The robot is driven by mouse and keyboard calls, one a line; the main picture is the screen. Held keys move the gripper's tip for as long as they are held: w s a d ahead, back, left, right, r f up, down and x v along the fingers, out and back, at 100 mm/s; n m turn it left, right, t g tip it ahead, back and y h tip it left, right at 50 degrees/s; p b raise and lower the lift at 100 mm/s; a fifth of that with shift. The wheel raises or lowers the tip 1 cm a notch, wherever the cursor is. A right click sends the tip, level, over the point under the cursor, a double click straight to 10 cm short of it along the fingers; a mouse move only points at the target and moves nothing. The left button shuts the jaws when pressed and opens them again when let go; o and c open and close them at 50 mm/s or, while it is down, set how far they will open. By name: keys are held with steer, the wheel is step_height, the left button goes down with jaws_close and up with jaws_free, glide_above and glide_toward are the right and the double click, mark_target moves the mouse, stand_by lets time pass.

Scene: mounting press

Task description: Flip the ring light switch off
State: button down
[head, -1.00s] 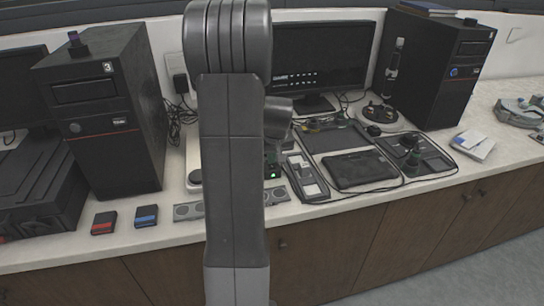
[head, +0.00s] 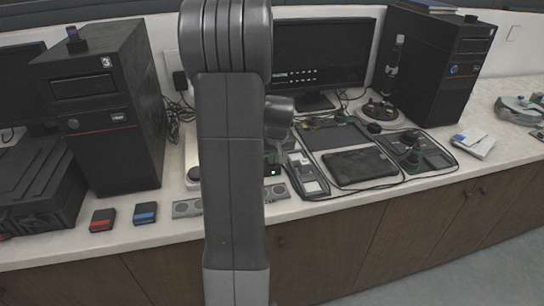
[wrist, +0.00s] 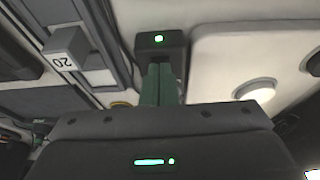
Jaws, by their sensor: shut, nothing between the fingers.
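A small dark box with a lit green lamp (wrist: 158,41) stands at the top middle of the wrist view. I take it for the ring light switch; its lever is not clear. In the head view the same green lamp (head: 274,173) shows low beside my arm, at the counter. My gripper (wrist: 160,72) has green fingers, shut together and empty. Their tips are at the near side of the box, overlapping it in the picture. I cannot tell whether they touch it. In the head view my arm hides most of the gripper and the area around the box.
A white panel with a round pale disc (wrist: 256,91) lies right of the box. A grey block marked 20 (wrist: 65,48) is to the left. On the counter are a black tablet (head: 359,169), a monitor (head: 322,55), a left computer tower (head: 100,125) and red (head: 103,220) and blue (head: 145,213) boxes.

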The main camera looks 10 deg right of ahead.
steer(key=shift+s+f, duration=0.2)
steer(key=shift+f, duration=0.05)
step_height(320, 180, up, 5)
steer(key=p, duration=0.3)
steer(key=shift+s, duration=0.1)
steer(key=v, duration=0.9)
steer(key=shift+r+b, duration=0.2)
steer(key=shift+b, duration=0.25)
steer(key=shift+s, duration=0.1)
